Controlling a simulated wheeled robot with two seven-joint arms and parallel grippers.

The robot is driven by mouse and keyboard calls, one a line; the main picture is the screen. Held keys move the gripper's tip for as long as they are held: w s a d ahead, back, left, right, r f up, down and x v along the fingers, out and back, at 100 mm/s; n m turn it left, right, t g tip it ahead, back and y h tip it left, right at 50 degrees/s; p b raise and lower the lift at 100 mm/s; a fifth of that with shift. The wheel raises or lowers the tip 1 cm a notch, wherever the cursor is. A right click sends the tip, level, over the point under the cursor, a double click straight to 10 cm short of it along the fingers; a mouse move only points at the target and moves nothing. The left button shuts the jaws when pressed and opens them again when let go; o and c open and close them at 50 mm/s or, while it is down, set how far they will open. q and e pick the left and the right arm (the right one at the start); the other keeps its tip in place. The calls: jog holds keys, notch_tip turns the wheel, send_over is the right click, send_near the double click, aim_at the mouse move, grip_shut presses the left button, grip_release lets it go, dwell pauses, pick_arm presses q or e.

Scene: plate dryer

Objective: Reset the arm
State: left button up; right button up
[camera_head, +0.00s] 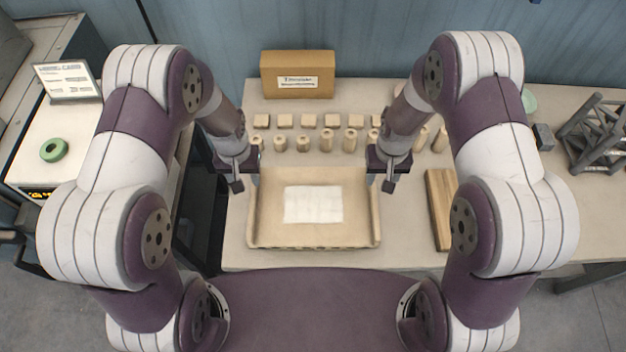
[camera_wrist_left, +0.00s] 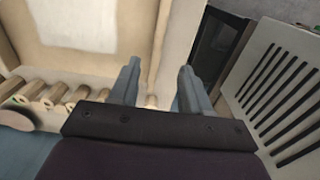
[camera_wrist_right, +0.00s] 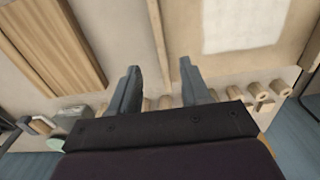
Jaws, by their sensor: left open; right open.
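My left gripper (camera_head: 237,180) hangs over the left edge of a shallow tan tray, open and empty. Its two grey fingers (camera_wrist_left: 157,85) stand apart in the left wrist view, with nothing between them. My right gripper (camera_head: 388,182) hangs over the tray's right edge, also open and empty. Its fingers (camera_wrist_right: 160,88) are apart in the right wrist view. Both arms are bent inward from the sides, nearly mirror images of each other. The tray (camera_head: 266,232) lies between the grippers with a white sheet (camera_head: 313,204) on its floor.
Wooden pegs (camera_head: 326,140) and small blocks stand in rows behind the tray. A cardboard box (camera_head: 297,75) stands at the back. A wooden board (camera_head: 441,210) lies right of the tray. A green ring (camera_head: 53,150) sits on the left side table. A dark metal frame (camera_head: 598,135) stands far right.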

pick_arm(q)
jog(key=s+a+r+t+b, duration=0.1)
jog(key=s+a+r+b, duration=0.1)
jog(key=s+r+b, duration=0.5)
jog(key=s+b, duration=0.2)
jog(key=s, duration=0.2)
jog(key=shift+r+b, duration=0.25)
jog(key=shift+b, duration=0.1)
pick_arm(e)
jog(key=s+d+r+t, duration=0.1)
jog(key=s+d+r, duration=0.1)
jog(key=s+r, duration=0.5)
jog(key=s, duration=0.3)
jog(key=shift+s+r, duration=0.2)
jog(key=shift+s, duration=0.2)
pick_arm(q)
jog(key=shift+w, duration=0.2)
pick_arm(e)
jog(key=shift+w, duration=0.15)
pick_arm(q)
jog(key=shift+s, duration=0.1)
